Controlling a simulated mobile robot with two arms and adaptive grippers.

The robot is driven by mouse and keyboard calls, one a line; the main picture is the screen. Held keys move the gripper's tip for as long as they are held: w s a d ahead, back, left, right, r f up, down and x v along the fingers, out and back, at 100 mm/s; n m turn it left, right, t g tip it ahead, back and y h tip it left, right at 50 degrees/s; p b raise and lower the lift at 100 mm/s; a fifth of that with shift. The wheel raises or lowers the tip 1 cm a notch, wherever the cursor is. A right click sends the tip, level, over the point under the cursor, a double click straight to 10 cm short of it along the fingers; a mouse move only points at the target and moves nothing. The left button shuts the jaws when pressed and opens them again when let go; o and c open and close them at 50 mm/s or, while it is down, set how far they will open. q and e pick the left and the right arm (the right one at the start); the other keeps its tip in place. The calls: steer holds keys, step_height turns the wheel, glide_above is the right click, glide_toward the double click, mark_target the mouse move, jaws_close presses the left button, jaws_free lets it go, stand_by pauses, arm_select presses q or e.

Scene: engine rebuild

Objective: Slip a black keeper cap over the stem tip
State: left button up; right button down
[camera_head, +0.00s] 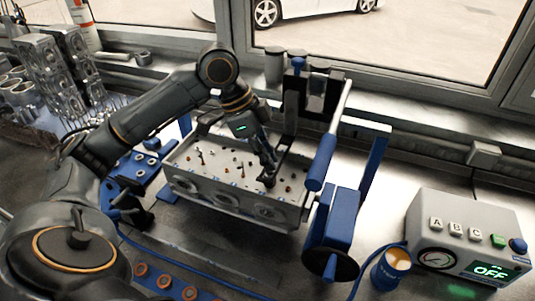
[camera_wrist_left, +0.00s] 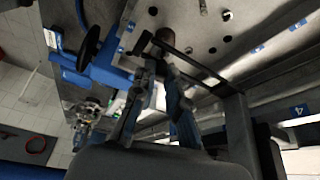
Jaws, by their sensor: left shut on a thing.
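The pale grey cylinder head (camera_head: 230,200) sits on the bench with its top face up. Several stems stand on it, one of them a thin stem (camera_head: 200,154) left of my gripper. My left gripper (camera_head: 269,174) reaches down over the right part of the head. Its fingers are shut on a small dark piece, apparently a black keeper cap (camera_head: 269,182). In the left wrist view the fingertips (camera_wrist_left: 157,62) meet at a dark, shadowed spot by the head's face. Whether the cap touches a stem tip is hidden there. My right gripper is out of view.
A black frame (camera_head: 292,115) with a pale lever stands close behind the gripper. A control box (camera_head: 470,240) reading OFF and a blue cup (camera_head: 392,268) stand right. A blue parts tray (camera_head: 140,170) lies left.

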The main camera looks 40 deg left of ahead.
arm_select(q)
steer(key=shift+f, duration=0.7)
steer(key=o, duration=0.8)
steer(key=shift+v, duration=6.05)
